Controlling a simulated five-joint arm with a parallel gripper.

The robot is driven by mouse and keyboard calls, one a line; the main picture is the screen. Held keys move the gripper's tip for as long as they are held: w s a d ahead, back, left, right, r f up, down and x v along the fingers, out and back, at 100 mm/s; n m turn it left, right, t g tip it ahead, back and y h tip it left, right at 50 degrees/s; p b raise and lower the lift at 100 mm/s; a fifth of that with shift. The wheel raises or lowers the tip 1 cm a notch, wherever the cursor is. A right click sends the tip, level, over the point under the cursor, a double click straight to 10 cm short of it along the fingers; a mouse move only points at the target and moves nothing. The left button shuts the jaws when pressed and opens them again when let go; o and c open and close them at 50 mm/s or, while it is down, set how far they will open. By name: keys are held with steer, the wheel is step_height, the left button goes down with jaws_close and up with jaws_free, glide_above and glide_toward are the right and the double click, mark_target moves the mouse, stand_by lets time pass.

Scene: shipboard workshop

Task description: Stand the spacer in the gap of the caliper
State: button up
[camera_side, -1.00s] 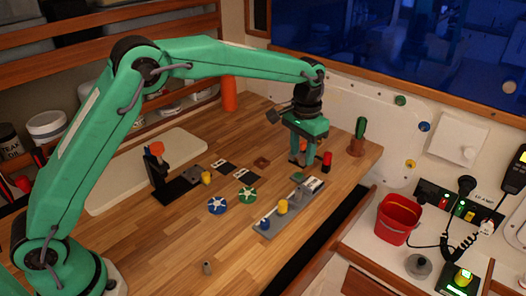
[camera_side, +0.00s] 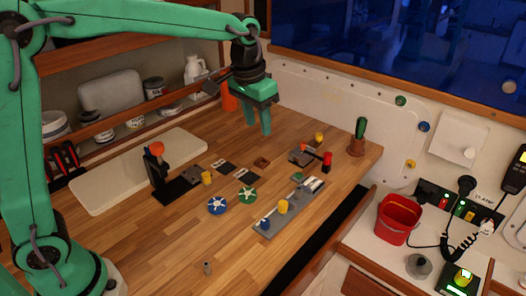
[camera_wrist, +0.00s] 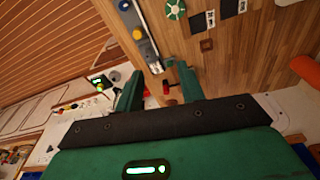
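No piece is clearly recognisable as the caliper or the spacer. In the side view, a small dark grey block (camera_side: 302,157) at the back right of the bench has a yellow cylinder (camera_side: 319,138) and a red-topped piece (camera_side: 327,158) beside it. A long grey fixture (camera_side: 268,222) lies nearer, with blue and yellow knobs on it. A small grey cylinder (camera_side: 207,268) stands alone near the front. My gripper (camera_side: 258,129) is raised over the back of the bench, fingers down. The wrist view shows its fingers (camera_wrist: 159,90) apart, with nothing held between them.
A black stand with an orange top (camera_side: 157,149) is left of centre. Blue (camera_side: 217,206) and green (camera_side: 247,195) discs lie mid-bench. A green-handled tool in a brown holder (camera_side: 357,147) stands back right; a red bucket (camera_side: 398,219) is off the bench. The bench's front left is clear.

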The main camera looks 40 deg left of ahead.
steer(key=s+a+t, duration=0.2)
steer(key=s+a, duration=0.2)
steer(key=s, duration=0.7)
steer(key=s+a+n+t, duration=0.1)
steer(key=s+a, duration=0.3)
steer(key=s, duration=0.8)
steer(key=shift+s+f+t, duration=0.2)
steer(key=shift+t, duration=0.2)
